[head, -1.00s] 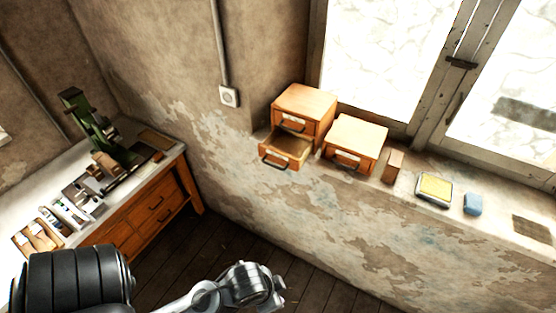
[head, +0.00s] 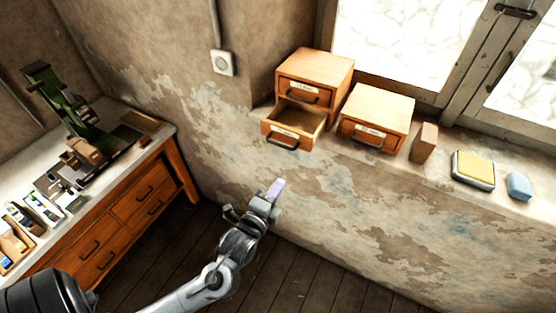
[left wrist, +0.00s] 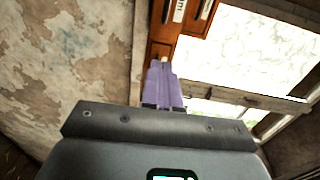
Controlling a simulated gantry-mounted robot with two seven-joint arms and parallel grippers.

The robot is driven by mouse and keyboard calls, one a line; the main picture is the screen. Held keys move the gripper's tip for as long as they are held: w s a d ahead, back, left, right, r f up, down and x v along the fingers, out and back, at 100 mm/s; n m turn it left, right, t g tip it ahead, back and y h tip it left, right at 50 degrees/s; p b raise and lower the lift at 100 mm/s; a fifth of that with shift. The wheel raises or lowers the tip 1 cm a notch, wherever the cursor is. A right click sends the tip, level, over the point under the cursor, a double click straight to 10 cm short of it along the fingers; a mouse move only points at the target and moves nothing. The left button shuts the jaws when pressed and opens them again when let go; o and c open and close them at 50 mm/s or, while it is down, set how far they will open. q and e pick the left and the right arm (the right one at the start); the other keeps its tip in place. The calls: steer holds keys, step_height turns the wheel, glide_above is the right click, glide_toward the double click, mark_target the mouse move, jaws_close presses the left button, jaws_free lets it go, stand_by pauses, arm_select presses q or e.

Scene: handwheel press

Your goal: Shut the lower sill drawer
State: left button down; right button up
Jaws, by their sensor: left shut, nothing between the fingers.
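The lower sill drawer (head: 294,127) is pulled out of the left wooden cabinet (head: 318,72) on the window sill, with its dark handle facing the room. The upper drawer of that cabinet is closed. My left gripper (head: 276,188) is below and slightly left of the open drawer, apart from it, in front of the peeling wall. Its purple fingers also show in the left wrist view (left wrist: 163,80), shut and empty, with orange wooden drawer fronts (left wrist: 168,30) beyond them. My right gripper is not in view.
A second, single-drawer box (head: 376,118), a wooden block (head: 424,142), a yellow pad in a tin (head: 474,168) and a blue block (head: 518,186) stand along the sill. A workbench (head: 140,192) with a green press (head: 62,100) is at left. The space before the wall is free.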

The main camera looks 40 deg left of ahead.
arm_select(q)
step_height(320, 180, down, 2)
steer(key=w+b, duration=0.2)
glide_toward(305, 148)
steer(key=shift+t, duration=0.4)
steer(key=x, duration=0.6)
steer(key=shift+w+f, duration=0.3)
steer(key=shift+w, duration=0.1)
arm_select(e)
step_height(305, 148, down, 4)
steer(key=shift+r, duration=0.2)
arm_select(q)
steer(key=shift+a, duration=0.1)
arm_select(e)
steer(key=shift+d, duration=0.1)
